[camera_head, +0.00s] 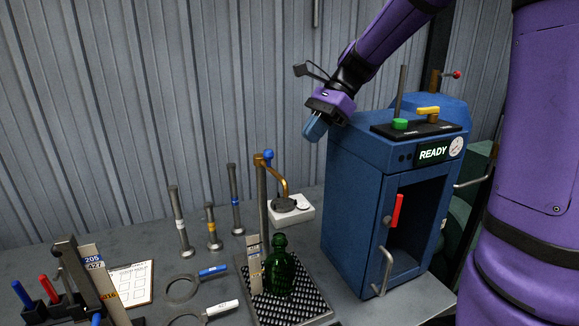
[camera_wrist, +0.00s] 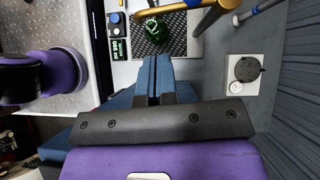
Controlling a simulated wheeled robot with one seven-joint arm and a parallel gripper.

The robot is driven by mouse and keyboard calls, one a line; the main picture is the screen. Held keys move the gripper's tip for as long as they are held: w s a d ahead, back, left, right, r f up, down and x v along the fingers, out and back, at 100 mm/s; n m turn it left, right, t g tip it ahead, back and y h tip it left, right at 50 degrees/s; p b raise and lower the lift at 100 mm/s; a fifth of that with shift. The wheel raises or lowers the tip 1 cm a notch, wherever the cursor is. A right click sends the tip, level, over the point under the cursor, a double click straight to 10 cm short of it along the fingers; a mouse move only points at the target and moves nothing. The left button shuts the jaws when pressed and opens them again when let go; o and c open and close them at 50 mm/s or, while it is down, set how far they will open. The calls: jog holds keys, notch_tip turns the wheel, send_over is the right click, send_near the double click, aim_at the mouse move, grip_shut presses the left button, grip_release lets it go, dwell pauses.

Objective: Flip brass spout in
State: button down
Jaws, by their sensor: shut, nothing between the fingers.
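The brass spout (camera_head: 279,180) is a curved tube at the top of an upright post (camera_head: 263,205) with a blue knob (camera_head: 268,155). In the wrist view, part of the brass spout (camera_wrist: 183,6) shows at the top edge, near the green bottle (camera_wrist: 156,29). My gripper (camera_head: 314,128) is up by the top left edge of the blue cabinet, above and right of the spout. Its blue fingers (camera_wrist: 154,65) are shut and empty, apart from the spout.
The blue cabinet (camera_head: 355,215) stands right, with a READY display (camera_head: 433,154) and a red handle (camera_head: 397,211). The bottle stands on a dark textured mat (camera_head: 305,300). Several upright metal rods, including one with a blue band (camera_head: 236,200), and ring tools (camera_head: 182,290) are left.

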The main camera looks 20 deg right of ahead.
aim_at(278, 174)
jog(key=x, duration=0.9)
jog(key=shift+s+a+m+t, duration=0.2)
jog(key=shift+a+m+t, duration=0.3)
jog(key=shift+a+m, duration=0.35)
jog(key=shift+a, duration=0.1)
